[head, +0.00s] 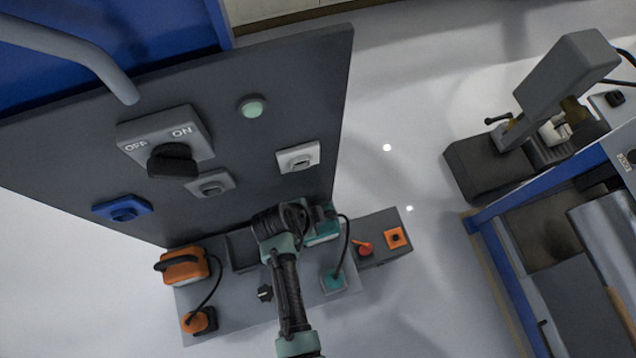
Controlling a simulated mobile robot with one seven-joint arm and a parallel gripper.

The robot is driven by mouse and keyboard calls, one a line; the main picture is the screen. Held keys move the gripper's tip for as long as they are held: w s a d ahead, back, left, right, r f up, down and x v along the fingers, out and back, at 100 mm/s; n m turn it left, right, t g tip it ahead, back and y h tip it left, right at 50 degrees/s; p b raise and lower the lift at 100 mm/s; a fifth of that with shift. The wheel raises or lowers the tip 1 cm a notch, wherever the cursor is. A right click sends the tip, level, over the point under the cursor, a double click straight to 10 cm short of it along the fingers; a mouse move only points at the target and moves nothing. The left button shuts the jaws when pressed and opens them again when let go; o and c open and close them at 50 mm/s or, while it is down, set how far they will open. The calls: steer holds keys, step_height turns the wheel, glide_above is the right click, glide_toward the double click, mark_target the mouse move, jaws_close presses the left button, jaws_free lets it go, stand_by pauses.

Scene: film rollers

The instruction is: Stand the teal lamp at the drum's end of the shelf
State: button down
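The teal lamp (322,239) is at the right part of the grey shelf (240,321), below the upright panel. My arm hides part of it. A black cord runs from it to a teal block (334,284) on the shelf. My gripper (323,213) is at the top of the teal lamp; its fingers are too small and covered to show whether they grip it. I cannot tell if the lamp touches the shelf. A silver cylinder (606,235), perhaps the drum, lies in the blue-framed machine at the right.
An orange lamp (184,268) and its corded orange block (198,321) occupy the shelf's left end. A grey box (384,252) with a red switch and orange button adjoins the right. The dark panel (75,150) with an OFF/ON knob (172,160) stands behind.

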steer(key=shift+f, duration=0.15)
steer(key=shift+f, duration=0.15)
steer(key=c, duration=0.8)
jaws_free()
steer(key=shift+o, duration=0.2)
steer(key=shift+r, duration=0.3)
steer(key=v, duration=1.1)
steer(key=shift+s+r, duration=0.15)
steer(key=shift+r, duration=0.2)
steer(key=shift+a, duration=0.15)
steer(key=shift+f, duration=0.1)
